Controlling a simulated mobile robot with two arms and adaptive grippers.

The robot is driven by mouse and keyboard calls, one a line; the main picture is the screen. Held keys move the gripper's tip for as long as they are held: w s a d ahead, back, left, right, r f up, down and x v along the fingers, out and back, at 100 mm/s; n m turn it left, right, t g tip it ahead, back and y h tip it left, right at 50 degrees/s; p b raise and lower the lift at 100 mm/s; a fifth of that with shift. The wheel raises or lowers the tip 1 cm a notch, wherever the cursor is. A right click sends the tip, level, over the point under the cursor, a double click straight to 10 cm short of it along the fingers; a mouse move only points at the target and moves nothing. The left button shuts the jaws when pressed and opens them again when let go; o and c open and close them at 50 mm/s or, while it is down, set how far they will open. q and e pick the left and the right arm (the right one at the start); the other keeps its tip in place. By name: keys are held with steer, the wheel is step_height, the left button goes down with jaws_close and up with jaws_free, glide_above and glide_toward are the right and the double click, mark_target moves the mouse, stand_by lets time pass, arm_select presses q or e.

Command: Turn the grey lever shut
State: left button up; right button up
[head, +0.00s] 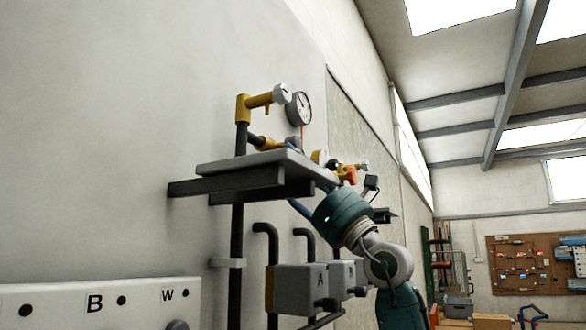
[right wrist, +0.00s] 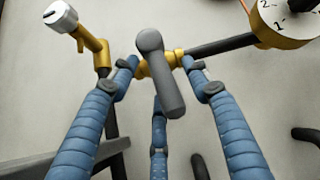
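The grey lever (right wrist: 162,80) sits on a small yellow valve body (right wrist: 157,64) on a dark pipe, seen in the right wrist view. Its rounded hub is at the top and its handle points down the picture, slightly right. In the head view a small grey part, likely this lever (head: 293,142), shows above the shelf. My right gripper (right wrist: 163,82) has blue fingers spread to the left, right and below the lever. It is open, and I cannot tell whether a finger touches the lever. In the head view it is mostly hidden behind the shelf. My left gripper is out of view.
A grey shelf (head: 250,163) juts from the wall just below the valve. A gauge (head: 299,108) and a yellow elbow with a grey-white cap (head: 283,94) stand close by. An orange-handled fitting (head: 348,175) is to the right. Grey boxes (head: 301,289) hang below.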

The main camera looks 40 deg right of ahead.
steer(key=shift+s+d+f, duration=0.15)
steer(key=shift+s+f, duration=0.2)
steer(key=shift+f, duration=0.15)
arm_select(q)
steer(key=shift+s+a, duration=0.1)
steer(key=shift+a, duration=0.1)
arm_select(e)
steer(key=v, duration=1)
steer(key=shift+s+f, duration=0.25)
steer(key=shift+s, duration=0.1)
